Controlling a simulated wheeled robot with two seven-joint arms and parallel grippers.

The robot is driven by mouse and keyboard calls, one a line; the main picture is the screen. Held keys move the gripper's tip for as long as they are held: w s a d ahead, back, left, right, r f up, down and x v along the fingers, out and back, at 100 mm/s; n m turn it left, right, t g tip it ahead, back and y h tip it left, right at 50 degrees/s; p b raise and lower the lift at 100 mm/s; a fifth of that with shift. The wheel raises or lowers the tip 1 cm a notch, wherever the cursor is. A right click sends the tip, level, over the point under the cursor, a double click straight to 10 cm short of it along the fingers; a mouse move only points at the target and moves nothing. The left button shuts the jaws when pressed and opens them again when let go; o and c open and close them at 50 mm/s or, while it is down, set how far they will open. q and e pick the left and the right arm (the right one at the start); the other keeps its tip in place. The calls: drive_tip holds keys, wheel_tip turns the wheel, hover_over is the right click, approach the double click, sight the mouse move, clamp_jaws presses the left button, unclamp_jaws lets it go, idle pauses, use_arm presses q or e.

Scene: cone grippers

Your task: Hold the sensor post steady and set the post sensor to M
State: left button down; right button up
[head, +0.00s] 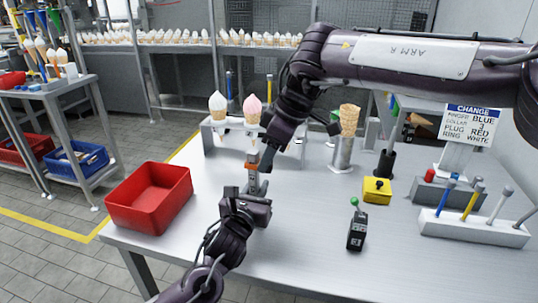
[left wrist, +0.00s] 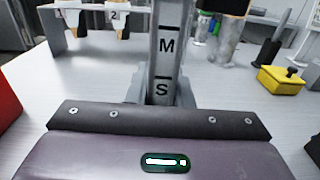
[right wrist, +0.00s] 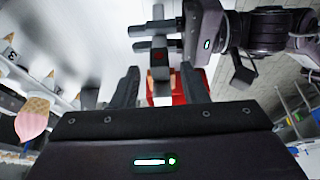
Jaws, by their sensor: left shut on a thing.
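The sensor post (head: 253,184) stands upright on the table; its orange sensor (head: 251,166) is near its top. In the left wrist view the post (left wrist: 166,60) shows the marks M and S, both uncovered, with the sensor above M, mostly out of frame. My left gripper (head: 251,194) is shut around the lower post, just below S. My right gripper (head: 266,162) is beside the sensor, at its right. In the right wrist view, which is upside down, its fingers (right wrist: 160,88) are spread apart. Red and orange surfaces overlap between them; I cannot tell whether they touch the sensor.
A red bin (head: 150,200) stands left of the post. A cone stand (head: 222,138) is behind.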

drive_tip(key=shift+a+f, duration=0.1)
drive_tip(key=shift+c, duration=0.4)
clamp_jaws()
drive_tip(key=shift+f, duration=1.35)
use_arm(q)
drive_tip(key=shift+f, duration=0.1)
use_arm(e)
drive_tip(key=shift+o, duration=0.4)
unclamp_jaws()
drive_tip(key=shift+r, duration=0.15)
